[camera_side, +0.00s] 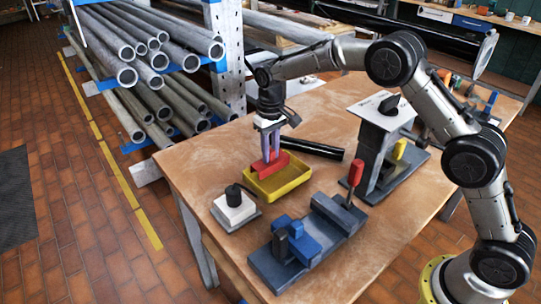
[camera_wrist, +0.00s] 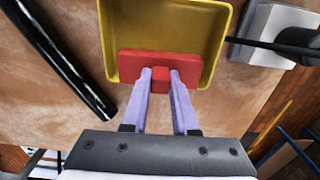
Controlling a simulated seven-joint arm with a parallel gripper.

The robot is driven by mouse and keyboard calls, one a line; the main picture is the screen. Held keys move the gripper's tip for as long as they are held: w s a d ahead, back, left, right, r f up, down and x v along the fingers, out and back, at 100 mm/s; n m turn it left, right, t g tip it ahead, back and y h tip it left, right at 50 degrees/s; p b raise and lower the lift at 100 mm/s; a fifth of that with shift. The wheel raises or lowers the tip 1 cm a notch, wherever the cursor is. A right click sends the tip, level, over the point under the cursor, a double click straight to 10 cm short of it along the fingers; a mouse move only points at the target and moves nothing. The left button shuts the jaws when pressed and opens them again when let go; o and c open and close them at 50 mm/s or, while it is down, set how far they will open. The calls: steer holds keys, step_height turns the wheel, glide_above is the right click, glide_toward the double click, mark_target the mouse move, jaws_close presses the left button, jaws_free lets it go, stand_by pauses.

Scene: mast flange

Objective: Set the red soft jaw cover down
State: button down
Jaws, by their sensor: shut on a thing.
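The red soft jaw cover (camera_side: 264,165) is between the fingers of my gripper (camera_side: 269,156), which is shut on it. In the side view it is at the back left edge of the yellow tray (camera_side: 290,184). In the wrist view the red cover (camera_wrist: 186,66) lies across the tips of my gripper (camera_wrist: 160,76), over the near edge of the yellow tray (camera_wrist: 165,25). I cannot tell whether the cover touches the tray. The tray shows no other thing in it.
A black tube (camera_side: 315,148) lies behind the tray. A white block with a black knob (camera_side: 235,208) stands to the left front. A grey stand (camera_side: 377,150) is to the right.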

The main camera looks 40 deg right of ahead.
steer(key=shift+f, duration=0.7)
steer(key=shift+f, duration=0.2)
steer(key=c, duration=0.7)
jaws_free()
